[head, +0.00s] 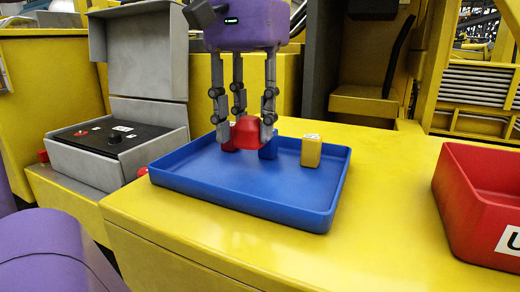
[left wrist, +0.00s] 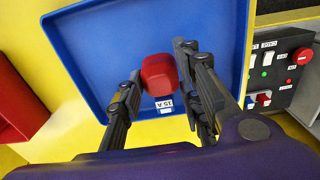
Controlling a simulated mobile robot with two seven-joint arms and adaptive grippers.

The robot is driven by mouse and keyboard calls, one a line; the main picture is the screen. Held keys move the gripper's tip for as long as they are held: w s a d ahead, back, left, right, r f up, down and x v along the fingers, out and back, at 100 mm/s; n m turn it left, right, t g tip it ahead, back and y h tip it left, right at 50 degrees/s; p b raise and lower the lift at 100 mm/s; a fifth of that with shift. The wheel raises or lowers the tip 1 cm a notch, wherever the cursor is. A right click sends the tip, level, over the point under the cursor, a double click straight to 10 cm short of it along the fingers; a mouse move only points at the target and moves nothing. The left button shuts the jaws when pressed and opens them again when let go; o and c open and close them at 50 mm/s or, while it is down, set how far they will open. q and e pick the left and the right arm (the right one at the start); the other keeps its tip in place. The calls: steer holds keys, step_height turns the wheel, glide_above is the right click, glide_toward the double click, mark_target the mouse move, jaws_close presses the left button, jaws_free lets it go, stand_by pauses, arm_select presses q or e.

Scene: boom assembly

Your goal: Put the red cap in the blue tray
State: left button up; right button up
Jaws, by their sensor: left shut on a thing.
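The red cap (head: 246,131) is between the fingers of my left gripper (head: 243,137), which are shut on it. It is over the blue tray (head: 325,205), low near the back wall; whether it touches the floor cannot be told. The left wrist view also shows the red cap (left wrist: 159,74) between the dark fingers (left wrist: 162,85), with the tray floor (left wrist: 110,45) behind it. My right gripper is not in view.
A yellow block (head: 311,152) and a blue block (head: 268,149) stand in the tray near the cap. A red bin (head: 460,210) stands to the right on the yellow surface. A grey box with a black control panel (head: 115,138) is at left. The front middle surface is clear.

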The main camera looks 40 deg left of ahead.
mark_target(257, 171)
arm_select(q)
steer(key=shift+w+d+f, duration=0.15)
steer(key=shift+f, duration=0.15)
steer(key=shift+w+d+f, duration=0.1)
steer(key=shift+d+f, duration=0.05)
steer(key=shift+f, duration=0.75)
steer(key=shift+w+d+f, duration=0.1)
steer(key=shift+f, duration=0.75)
steer(key=shift+s+f, duration=0.1)
steer(key=shift+f, duration=0.05)
steer(key=o, duration=1.1)
steer(key=shift+o, duration=0.2)
step_height(257, 171, up, 12)
steer(key=shift+r, duration=0.15)
